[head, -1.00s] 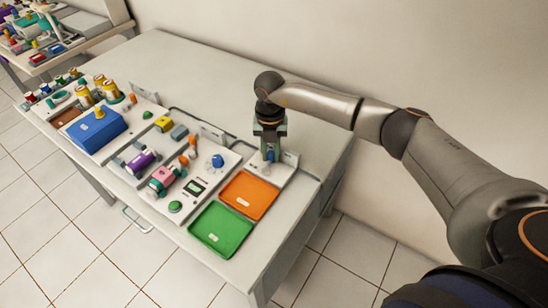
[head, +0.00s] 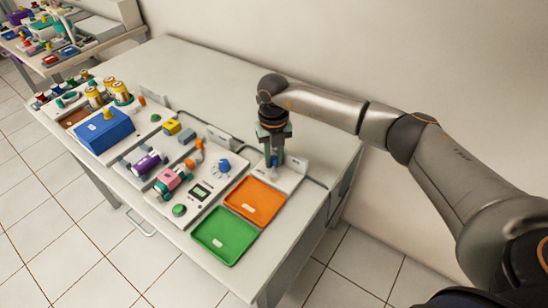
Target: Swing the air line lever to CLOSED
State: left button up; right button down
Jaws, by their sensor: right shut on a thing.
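My right gripper (head: 274,160) reaches down from above onto the small white panel (head: 292,174) behind the orange tray. It is shut on a small blue part, which looks like the air line lever (head: 274,163). The fingers hide most of the lever, so I cannot tell its angle. The OPEN and CLOSED markings are not readable. My left gripper is out of view.
The orange tray (head: 254,200) and green tray (head: 226,235) lie just in front. A blue knob (head: 220,166), an orange fitting (head: 197,152), and pink (head: 172,180) and purple (head: 150,162) cylinders stand to the left. The table's back (head: 190,62) is clear.

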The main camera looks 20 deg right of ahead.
jog(key=c, duration=0.7)
grip_release()
jog(key=shift+d, duration=0.1)
